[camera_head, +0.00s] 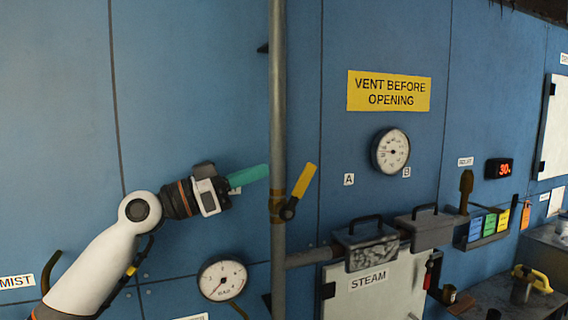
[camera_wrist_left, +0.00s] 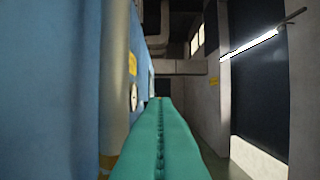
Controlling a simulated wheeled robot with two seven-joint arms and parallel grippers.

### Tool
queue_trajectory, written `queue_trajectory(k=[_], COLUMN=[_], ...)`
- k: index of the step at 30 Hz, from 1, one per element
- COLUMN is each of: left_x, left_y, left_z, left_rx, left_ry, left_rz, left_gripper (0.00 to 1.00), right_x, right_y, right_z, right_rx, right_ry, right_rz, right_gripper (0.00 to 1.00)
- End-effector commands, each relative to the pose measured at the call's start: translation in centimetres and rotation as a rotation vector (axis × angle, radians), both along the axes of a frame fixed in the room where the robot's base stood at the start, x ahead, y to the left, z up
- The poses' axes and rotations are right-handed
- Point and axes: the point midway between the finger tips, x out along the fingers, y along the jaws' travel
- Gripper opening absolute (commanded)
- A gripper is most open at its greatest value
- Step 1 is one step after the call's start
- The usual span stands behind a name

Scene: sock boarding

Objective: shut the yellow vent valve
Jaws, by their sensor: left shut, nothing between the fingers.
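The yellow vent valve handle (camera_head: 304,180) is on the grey vertical pipe (camera_head: 278,110) in the head view. It tilts up and to the right from its dark pivot, beside a brass-coloured valve body (camera_head: 277,205). My left gripper (camera_head: 267,172) has teal fingers, shut with nothing between them. It points right, with its tips at the pipe's left edge, level with the upper part of the handle and apart from it. In the left wrist view the shut teal fingers (camera_wrist_left: 160,140) reach forward beside the pipe (camera_wrist_left: 115,80). My right gripper is not in view.
A yellow "VENT BEFORE OPENING" sign (camera_head: 389,91) and a round gauge (camera_head: 390,151) are on the blue wall to the right. A second gauge (camera_head: 222,278) is below my left arm. A steam cabinet (camera_head: 372,285) with black-handled boxes (camera_head: 367,245) stands right of the pipe.

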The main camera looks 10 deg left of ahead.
Motion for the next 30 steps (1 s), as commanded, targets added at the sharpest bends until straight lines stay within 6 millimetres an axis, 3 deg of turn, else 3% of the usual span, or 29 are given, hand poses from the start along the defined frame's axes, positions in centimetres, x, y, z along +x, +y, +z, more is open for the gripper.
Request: queue_trajectory(k=[1, 4, 10, 30], left_x=[0.6, 1.6, 3.0, 3.5], left_y=[-1.0, -2.5, -4.4, -5.2], left_z=[1.1, 1.4, -0.6, -1.4], left_rx=[-0.001, 0.0, -0.001, -0.001], left_ry=[-0.001, 0.0, 0.003, -0.001], left_rz=[-0.002, -0.002, -0.001, 0.0], left_gripper=[0.0, 0.0, 0.0, 0.0], right_x=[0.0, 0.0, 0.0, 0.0], right_y=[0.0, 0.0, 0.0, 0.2], right_z=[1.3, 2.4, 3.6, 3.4], right_rx=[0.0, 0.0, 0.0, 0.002], right_ry=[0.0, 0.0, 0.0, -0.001], right_rz=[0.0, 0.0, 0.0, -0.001], right_gripper=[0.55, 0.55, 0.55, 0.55])
